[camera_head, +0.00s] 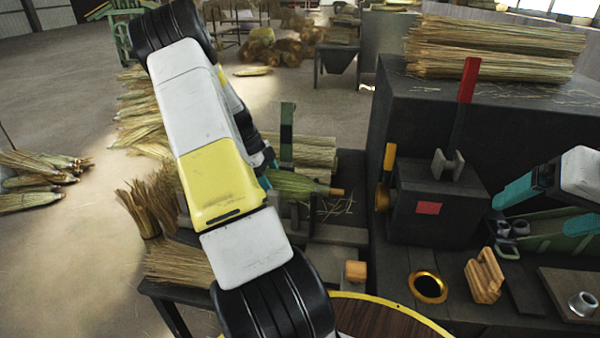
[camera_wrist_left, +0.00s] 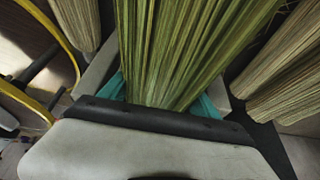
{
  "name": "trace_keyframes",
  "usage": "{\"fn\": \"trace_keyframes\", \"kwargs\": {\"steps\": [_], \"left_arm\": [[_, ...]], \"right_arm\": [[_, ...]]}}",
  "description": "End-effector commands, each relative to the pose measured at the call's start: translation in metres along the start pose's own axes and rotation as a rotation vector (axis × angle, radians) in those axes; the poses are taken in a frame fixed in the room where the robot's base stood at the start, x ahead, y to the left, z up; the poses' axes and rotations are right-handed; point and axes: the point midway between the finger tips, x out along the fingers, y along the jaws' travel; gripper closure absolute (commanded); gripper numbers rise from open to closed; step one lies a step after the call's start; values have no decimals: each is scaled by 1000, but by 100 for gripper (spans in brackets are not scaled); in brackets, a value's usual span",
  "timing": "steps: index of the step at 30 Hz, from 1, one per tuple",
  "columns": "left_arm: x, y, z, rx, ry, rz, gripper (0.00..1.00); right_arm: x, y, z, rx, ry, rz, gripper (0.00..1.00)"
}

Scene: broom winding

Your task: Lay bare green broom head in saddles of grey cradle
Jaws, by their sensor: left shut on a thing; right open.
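The green broom head (camera_head: 300,187) shows in the head view just right of my left forearm, with a short tan handle end at its right. In the left wrist view its green bristles (camera_wrist_left: 180,50) fill the upper middle. My left gripper (camera_wrist_left: 160,98) is shut on it, with a teal finger at each side; in the head view my own arm mostly hides this gripper. A grey block (camera_head: 335,236), possibly part of the cradle, lies below the head; its saddles and any contact with the head cannot be made out. My right gripper (camera_head: 530,195) is open and empty at the right.
A dark machine box (camera_head: 435,205) with a red lever (camera_head: 467,80) stands right of the broom head. Straw bundles (camera_head: 495,48) lie on top, and more straw lies around my left arm.

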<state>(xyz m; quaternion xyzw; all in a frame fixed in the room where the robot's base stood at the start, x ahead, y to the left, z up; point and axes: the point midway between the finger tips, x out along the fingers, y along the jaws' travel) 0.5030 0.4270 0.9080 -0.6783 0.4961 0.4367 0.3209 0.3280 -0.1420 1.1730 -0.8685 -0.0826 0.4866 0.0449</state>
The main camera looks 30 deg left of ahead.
Motion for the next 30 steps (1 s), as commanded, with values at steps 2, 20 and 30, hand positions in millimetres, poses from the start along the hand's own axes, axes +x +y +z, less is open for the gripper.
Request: {"fn": "trace_keyframes", "kwargs": {"steps": [2, 20, 30], "left_arm": [[0, 0, 0, 0, 0, -1, 87], [-10, -1, 0, 0, -2, -4, 3], [-65, -1, 0, 0, -1, -4, 3]], "right_arm": [[0, 0, 0, 0, 0, 0, 10], [0, 0, 0, 0, 0, 0, 10], [0, 0, 0, 0, 0, 0, 10]]}}
